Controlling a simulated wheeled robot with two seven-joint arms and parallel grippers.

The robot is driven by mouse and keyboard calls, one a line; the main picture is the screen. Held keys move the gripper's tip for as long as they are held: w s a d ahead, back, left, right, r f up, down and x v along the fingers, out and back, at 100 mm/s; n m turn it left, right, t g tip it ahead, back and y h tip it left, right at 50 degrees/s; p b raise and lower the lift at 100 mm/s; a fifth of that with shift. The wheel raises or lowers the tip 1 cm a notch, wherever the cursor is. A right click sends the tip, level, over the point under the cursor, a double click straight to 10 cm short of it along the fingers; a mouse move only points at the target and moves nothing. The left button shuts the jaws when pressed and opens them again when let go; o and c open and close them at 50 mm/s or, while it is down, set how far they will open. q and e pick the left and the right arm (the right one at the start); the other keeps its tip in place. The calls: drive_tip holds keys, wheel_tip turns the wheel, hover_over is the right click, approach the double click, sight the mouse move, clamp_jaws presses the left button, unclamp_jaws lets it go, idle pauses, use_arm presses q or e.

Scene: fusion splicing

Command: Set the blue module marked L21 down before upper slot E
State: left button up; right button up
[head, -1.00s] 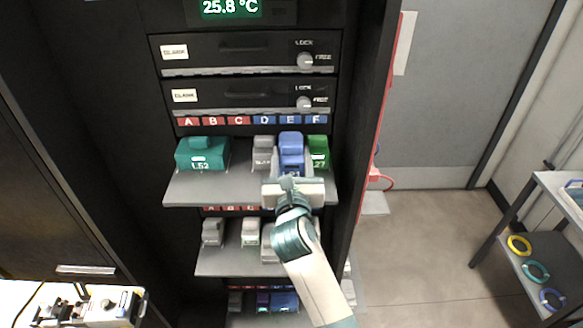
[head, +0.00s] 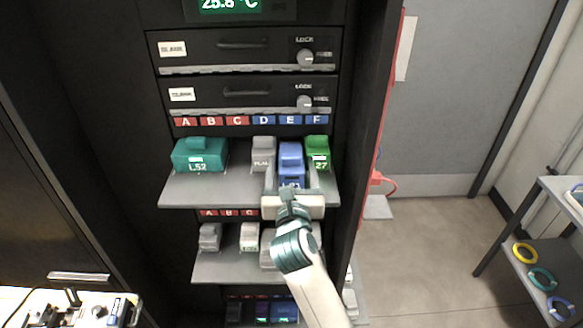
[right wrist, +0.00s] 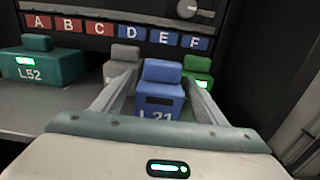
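The blue module marked L21 (head: 291,163) stands upright on the upper shelf (head: 225,190), below the label E (head: 291,120). It also shows in the right wrist view (right wrist: 161,92), its mark partly covered by my gripper body. My right gripper (head: 291,180) is open, its fingers on both sides of the module's front part. In the right wrist view the fingers (right wrist: 163,90) look spread wider than the module, with gaps beside it. My left gripper is not in view.
A grey module (head: 263,153) stands close left of the blue one and a green module (head: 317,152) close right. A teal module L52 (head: 200,157) sits farther left, with bare shelf between. A lower shelf (head: 215,268) holds grey modules.

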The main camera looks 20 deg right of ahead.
drive_tip(key=shift+r, duration=0.2)
drive_tip(key=shift+s+a+f, duration=0.1)
drive_tip(key=shift+s+f, duration=0.05)
drive_tip(key=shift+s, duration=0.2)
drive_tip(key=b+v, duration=0.3)
drive_tip(key=v, duration=0.8)
drive_tip(key=shift+s+b, duration=0.15)
drive_tip(key=shift+b, duration=0.25)
